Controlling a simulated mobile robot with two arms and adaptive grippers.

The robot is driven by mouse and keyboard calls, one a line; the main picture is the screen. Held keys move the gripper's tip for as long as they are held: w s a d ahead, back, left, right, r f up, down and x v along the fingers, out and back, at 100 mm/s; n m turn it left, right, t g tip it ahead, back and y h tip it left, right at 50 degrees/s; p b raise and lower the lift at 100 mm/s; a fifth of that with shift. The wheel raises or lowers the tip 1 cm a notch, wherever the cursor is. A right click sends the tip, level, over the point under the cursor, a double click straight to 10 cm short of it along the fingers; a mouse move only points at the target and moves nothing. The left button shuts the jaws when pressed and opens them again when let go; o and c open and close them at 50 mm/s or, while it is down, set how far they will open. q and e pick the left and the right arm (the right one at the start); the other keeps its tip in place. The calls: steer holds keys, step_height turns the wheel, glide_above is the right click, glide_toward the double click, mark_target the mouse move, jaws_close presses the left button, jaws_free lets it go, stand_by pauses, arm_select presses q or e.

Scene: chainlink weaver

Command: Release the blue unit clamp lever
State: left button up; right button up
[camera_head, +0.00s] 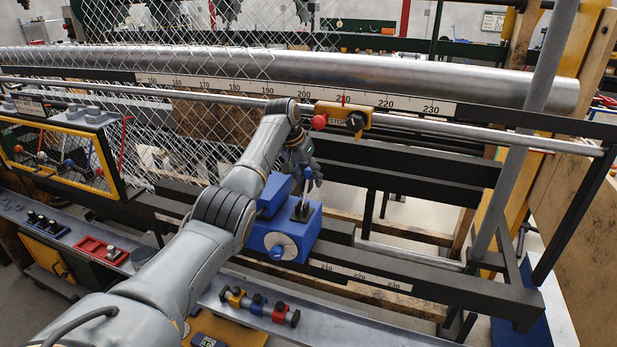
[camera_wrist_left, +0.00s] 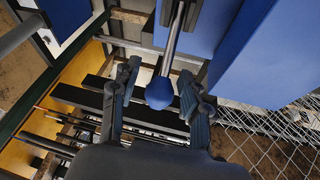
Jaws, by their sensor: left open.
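The blue unit (camera_head: 300,238) sits on the dark lower rail, with a round pale dial on its front. Its clamp lever (camera_head: 304,202) is a metal rod standing up from the top of the unit. In the left wrist view the lever (camera_wrist_left: 172,45) ends in a round blue knob (camera_wrist_left: 159,93). My left gripper (camera_head: 303,168) is just above the unit at the lever's upper end. In the left wrist view the open fingers (camera_wrist_left: 158,88) are on either side of the knob, with visible gaps. My right gripper is not in view.
A yellow box with a red knob (camera_head: 343,118) sits on the upper ruler rail, close to my left wrist. A large metal roller (camera_head: 400,75) and chainlink mesh (camera_head: 215,130) are behind. Small coloured knobs (camera_head: 260,306) stand on the front ledge.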

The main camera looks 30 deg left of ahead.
arm_select(q)
steer(key=d+v, duration=0.1)
steer(key=v, duration=1)
steer(key=shift+a+r, duration=0.25)
steer(key=shift+a, duration=0.2)
steer(key=shift+f, duration=0.1)
